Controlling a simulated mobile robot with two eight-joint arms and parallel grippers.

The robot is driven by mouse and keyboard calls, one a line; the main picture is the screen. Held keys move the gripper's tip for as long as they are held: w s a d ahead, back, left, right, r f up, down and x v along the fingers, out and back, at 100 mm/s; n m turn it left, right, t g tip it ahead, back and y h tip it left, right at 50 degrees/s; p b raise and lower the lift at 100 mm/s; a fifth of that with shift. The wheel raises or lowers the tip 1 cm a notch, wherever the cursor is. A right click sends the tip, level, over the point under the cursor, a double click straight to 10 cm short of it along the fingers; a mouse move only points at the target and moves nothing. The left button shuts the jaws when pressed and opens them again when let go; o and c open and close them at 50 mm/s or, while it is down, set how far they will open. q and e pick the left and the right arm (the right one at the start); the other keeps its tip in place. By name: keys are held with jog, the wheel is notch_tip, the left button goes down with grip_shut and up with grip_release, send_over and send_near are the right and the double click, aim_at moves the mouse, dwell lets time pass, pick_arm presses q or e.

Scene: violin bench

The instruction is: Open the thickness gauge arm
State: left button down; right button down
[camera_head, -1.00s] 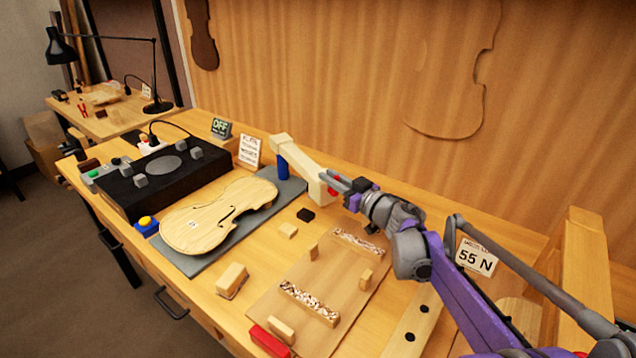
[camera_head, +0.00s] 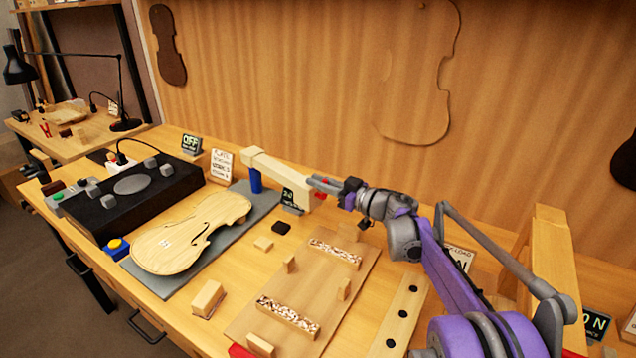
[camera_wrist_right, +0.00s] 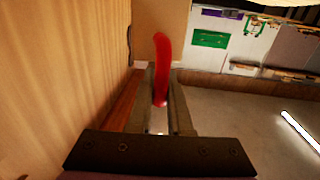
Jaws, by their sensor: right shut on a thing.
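The thickness gauge arm (camera_head: 285,172) is a pale wooden beam at the back of the bench, above a blue post (camera_head: 255,181). A small dark display (camera_head: 288,198) shows under its right part. My right gripper (camera_head: 317,184) is at the beam's right end, shut on the red handle (camera_head: 321,196). In the right wrist view the curved red handle (camera_wrist_right: 161,65) stands between the two fingers. My left gripper is not in view.
A violin plate (camera_head: 190,236) lies on a grey mat (camera_head: 148,280) left of centre. A black box (camera_head: 105,210) with knobs stands further left. Wooden blocks (camera_head: 208,298) and a board (camera_head: 300,305) with speckled strips fill the front. The wooden wall is close behind.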

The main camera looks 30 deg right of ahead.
jog(key=shift+r, duration=0.15)
jog(key=c, duration=0.9)
grip_release()
jog(key=shift+s+r, duration=0.1)
jog(key=shift+s, duration=0.1)
jog(key=shift+o, duration=0.3)
jog(key=shift+w, duration=0.1)
jog(key=v, duration=1.1)
jog(key=shift+w, duration=0.1)
